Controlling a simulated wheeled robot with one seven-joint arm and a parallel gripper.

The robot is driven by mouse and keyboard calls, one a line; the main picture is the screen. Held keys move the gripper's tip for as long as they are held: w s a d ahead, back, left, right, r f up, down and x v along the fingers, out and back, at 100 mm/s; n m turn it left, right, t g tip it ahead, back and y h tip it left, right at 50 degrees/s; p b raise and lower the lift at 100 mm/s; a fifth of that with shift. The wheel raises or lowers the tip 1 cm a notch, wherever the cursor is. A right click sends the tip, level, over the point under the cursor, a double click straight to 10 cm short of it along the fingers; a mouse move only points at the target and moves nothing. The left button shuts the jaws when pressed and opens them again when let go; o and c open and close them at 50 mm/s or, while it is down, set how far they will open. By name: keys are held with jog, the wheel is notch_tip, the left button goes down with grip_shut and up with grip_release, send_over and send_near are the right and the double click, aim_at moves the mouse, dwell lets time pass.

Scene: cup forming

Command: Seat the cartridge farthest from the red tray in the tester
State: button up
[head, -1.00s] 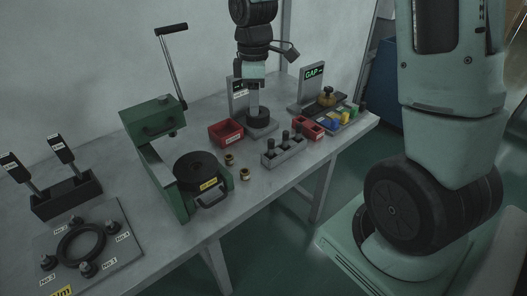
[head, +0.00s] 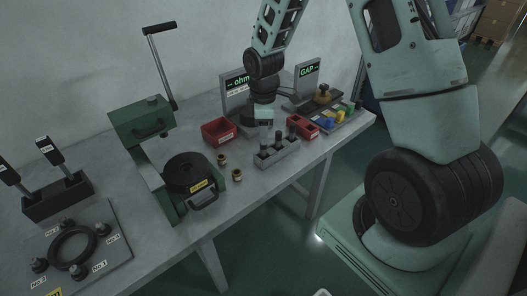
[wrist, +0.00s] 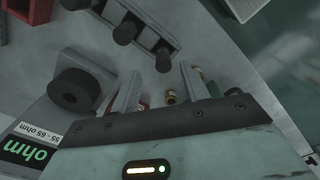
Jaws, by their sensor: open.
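Three black cartridges stand upright in a grey rack (head: 277,155): the left one (head: 264,145), the middle one (head: 278,136) and the right one (head: 292,131). Their tops show along the top of the wrist view, one at the rack's end (wrist: 163,61). The tester (head: 237,88), with a green "ohm" display, stands behind; its black round socket (wrist: 75,90) is at left in the wrist view. I cannot tell what its dark hole holds.
Two brass cups (head: 237,175) stand by the green press (head: 146,135). A smaller red bin (head: 303,125), a GAP display (head: 307,78) and coloured blocks (head: 340,113) are at right. A black ring (head: 72,247) lies on a plate at front left.

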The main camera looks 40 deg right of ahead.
aim_at(263, 152)
jog(key=shift+s+a+f+p, duration=0.1)
jog(key=shift+f+p, duration=0.1)
jog(key=shift+f, duration=0.95)
jog(key=shift+s+f+p, duration=0.1)
jog(key=shift+f+p, duration=0.05)
jog(key=shift+f, duration=1)
grip_shut()
jog(key=shift+r, duration=0.1)
